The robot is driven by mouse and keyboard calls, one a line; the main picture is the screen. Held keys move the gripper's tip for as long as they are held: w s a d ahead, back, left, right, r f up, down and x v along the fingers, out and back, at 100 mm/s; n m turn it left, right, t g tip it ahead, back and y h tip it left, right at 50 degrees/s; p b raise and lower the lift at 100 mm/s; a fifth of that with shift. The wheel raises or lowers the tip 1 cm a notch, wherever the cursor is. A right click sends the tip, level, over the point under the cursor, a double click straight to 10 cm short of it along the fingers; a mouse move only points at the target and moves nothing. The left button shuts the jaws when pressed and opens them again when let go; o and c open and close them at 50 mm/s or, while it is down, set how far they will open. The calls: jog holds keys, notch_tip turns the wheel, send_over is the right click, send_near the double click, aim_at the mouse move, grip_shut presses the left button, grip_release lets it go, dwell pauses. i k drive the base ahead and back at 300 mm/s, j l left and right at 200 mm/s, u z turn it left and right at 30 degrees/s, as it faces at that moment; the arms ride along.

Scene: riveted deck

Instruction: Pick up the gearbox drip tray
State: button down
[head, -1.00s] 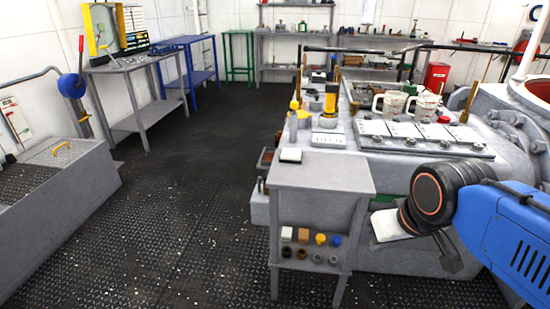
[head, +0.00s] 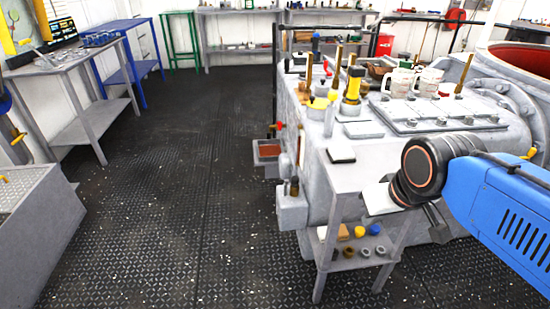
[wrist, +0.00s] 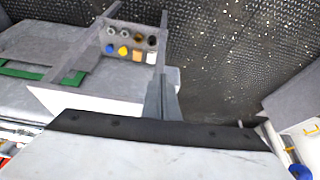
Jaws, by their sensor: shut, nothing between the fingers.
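A small grey open tray with a rust-brown inside (head: 268,151) sits low at the left side of the big grey gearbox housing (head: 440,135) in the head view. It looks like the drip tray, though I cannot be sure. It does not show clearly in the wrist view. My gripper (head: 436,214) is at the right, beyond the small grey stand and well apart from the tray. In the wrist view my gripper (wrist: 161,95) has its fingers together, with nothing held.
A small grey stand (head: 365,178) with caps and blocks on its lower shelf stands between my gripper and the tray. A grey box (head: 291,210) is fixed below the tray. Patterned dark floor (head: 170,180) is open to the left. A grey bench (head: 80,65) stands far left.

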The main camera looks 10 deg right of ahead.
aim_at(269, 150)
jog(key=i+j+z, duration=0.1)
jog(key=i+j, duration=0.3)
jog(key=k+z, duration=0.35)
jog(key=i+j+z, duration=0.15)
jog(key=j+z, duration=0.2)
jog(key=j, duration=0.4)
jog(key=i+j+z, duration=0.1)
jog(key=j+z, duration=0.25)
jog(key=j, duration=0.4)
jog(key=i+j, duration=0.1)
jog(key=j, duration=1.2)
jog(key=i+j+z, duration=0.15)
jog(key=j, duration=1.1)
